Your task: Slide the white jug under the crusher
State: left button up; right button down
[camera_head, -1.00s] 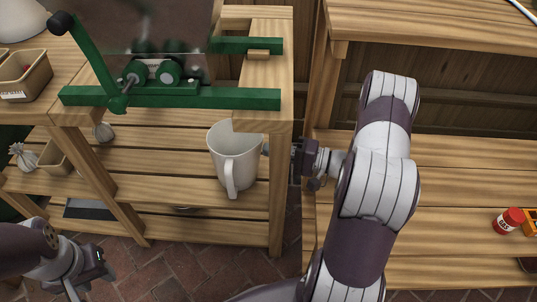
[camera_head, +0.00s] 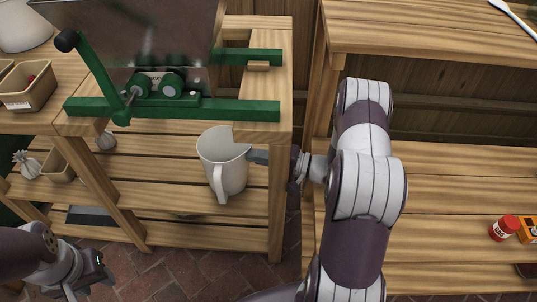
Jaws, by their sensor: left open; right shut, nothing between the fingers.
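The white jug (camera_head: 226,172) stands upright on the slatted lower shelf (camera_head: 160,195), its handle toward me. The green crusher (camera_head: 185,108) with its metal hopper and rollers sits on the bench above, up and left of the jug. My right gripper (camera_head: 254,156) is shut and empty. It reaches in from the right, past the bench's front right leg, with its fingertips at the jug's right side; I cannot tell whether they touch. My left gripper (camera_head: 92,291) is open and empty at the lower left, over the brick floor, away from the jug.
The bench's right leg (camera_head: 277,200) stands just right of the jug. A tan bin (camera_head: 28,88) is on the upper left top. A garlic-like sack (camera_head: 27,163) lies on the lower shelf. A red jar (camera_head: 503,227) stands on the right bench. The shelf left of the jug is clear.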

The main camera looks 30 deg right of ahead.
jog(key=shift+s+d, duration=0.1)
jog(key=p+v, duration=0.4)
jog(key=v, duration=0.8)
jog(key=shift+s+p, duration=0.25)
jog(key=shift+p, duration=0.1)
jog(key=shift+d, duration=0.15)
